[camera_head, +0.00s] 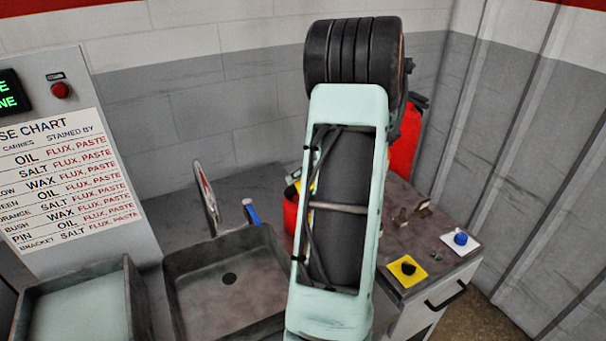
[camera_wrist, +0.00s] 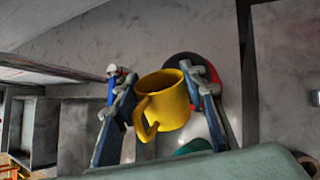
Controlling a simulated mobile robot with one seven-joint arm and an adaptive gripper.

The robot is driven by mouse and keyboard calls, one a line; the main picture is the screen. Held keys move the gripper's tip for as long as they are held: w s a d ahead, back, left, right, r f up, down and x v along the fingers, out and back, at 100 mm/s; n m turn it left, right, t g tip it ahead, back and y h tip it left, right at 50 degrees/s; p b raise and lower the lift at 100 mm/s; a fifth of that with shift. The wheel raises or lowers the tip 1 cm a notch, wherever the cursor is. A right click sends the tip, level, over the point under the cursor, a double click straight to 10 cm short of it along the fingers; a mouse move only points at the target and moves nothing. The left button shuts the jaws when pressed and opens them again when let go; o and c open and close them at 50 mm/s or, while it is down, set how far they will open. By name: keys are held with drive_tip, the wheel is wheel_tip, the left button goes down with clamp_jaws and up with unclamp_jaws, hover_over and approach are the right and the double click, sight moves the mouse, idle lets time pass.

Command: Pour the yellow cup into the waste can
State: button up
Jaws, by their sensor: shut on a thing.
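In the wrist view, my gripper (camera_wrist: 160,97) is shut on the yellow cup (camera_wrist: 172,97), with one finger on each side of it. The cup's handle faces the camera, and its rim is toward the top of the picture. Its contents cannot be made out. A red container (camera_head: 291,208), possibly the waste can, shows partly behind my arm on the bench. A rounded red, black and white thing (camera_wrist: 212,70) shows just behind the cup in the wrist view; I cannot tell what it is.
A grey sink (camera_head: 183,297) and an open tray (camera_head: 133,300) are on the left. A yellow pad (camera_head: 418,279) and a white pad (camera_head: 472,245) lie on the right. A red extinguisher (camera_head: 404,145) stands behind.

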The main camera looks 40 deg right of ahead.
drive_tip(key=shift+r+p, duration=0.1)
drive_tip(key=shift+p, duration=0.6)
drive_tip(key=shift+w+r+g+p, duration=0.15)
drive_tip(key=shift+g+p, duration=0.5)
drive_tip(key=shift+g, duration=0.05)
drive_tip(key=shift+w+m+g+y, duration=0.3)
drive_tip(key=shift+m+g, duration=0.1)
drive_tip(key=shift+g, duration=0.5)
drive_tip(key=shift+w+d+r+m+g+y, duration=0.1)
drive_tip(key=shift+m+g+y, duration=0.1)
drive_tip(key=shift+g, duration=0.4)
drive_tip(key=shift+w+d+r+m+g+y, duration=0.1)
drive_tip(key=shift+g+y, duration=0.1)
drive_tip(key=shift+g, duration=0.4)
drive_tip(key=shift+f+b, duration=0.1)
drive_tip(key=shift+b, duration=0.8)
drive_tip(key=shift+t+b, duration=0.6)
drive_tip(key=shift+b, duration=0.4)
drive_tip(key=t+b, duration=0.1)
drive_tip(key=b, duration=0.2)
drive_tip(key=n+t+h+b, duration=0.1)
drive_tip(key=t+b, duration=0.1)
drive_tip(key=b, duration=0.2)
drive_tip(key=shift+r, duration=0.4)
drive_tip(key=t+b, duration=0.1)
drive_tip(key=b, duration=0.3)
drive_tip(key=t+b, duration=0.2)
drive_tip(key=b, duration=0.2)
drive_tip(key=shift+r+n+h, duration=0.3)
drive_tip(key=shift+n+h, duration=0.1)
